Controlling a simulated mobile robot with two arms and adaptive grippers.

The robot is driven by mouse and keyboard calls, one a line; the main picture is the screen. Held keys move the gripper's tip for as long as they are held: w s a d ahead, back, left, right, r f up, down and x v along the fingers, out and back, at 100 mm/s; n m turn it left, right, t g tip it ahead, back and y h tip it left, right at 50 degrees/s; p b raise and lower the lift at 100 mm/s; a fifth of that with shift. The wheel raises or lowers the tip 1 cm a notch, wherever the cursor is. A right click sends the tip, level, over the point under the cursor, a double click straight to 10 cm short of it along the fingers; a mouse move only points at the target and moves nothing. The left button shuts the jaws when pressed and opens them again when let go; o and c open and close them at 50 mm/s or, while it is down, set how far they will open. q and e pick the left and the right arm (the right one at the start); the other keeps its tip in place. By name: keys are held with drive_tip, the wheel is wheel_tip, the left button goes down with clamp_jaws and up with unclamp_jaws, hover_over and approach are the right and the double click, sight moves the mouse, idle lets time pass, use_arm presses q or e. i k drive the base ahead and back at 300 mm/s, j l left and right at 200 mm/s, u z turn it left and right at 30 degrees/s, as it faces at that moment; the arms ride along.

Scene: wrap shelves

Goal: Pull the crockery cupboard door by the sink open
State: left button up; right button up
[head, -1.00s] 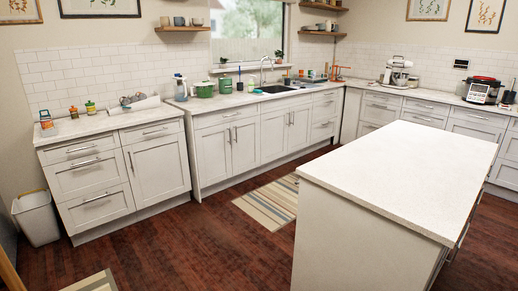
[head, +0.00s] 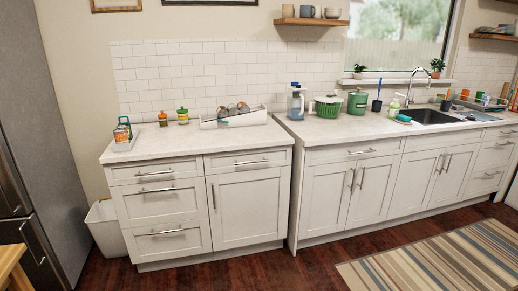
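The sink (head: 432,117) is set in the right-hand counter under the window. Below and left of it is a pair of white cupboard doors (head: 350,193) with upright bar handles, and another pair (head: 418,187) stands below the sink. A single white door (head: 248,208) with an upright handle on its left side is in the separate left cabinet. All these doors are shut. I cannot tell which one hides crockery. Neither of my grippers is in view.
A striped rug (head: 430,268) lies on the open wooden floor at the lower right. A white bin (head: 106,228) and a grey fridge (head: 40,130) stand at the left. A green pot (head: 328,108) and canister (head: 358,102) are on the counter. A wooden corner (head: 12,265) shows at lower left.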

sight(374, 178)
drive_tip(key=i+z, duration=0.25)
drive_tip(key=i, duration=0.35)
drive_tip(key=i+j+z, duration=0.25)
drive_tip(key=i, duration=0.35)
drive_tip(key=i+l+z, duration=0.15)
drive_tip(key=i+z, duration=0.95)
drive_tip(key=k+l, duration=0.05)
drive_tip(key=k, duration=0.05)
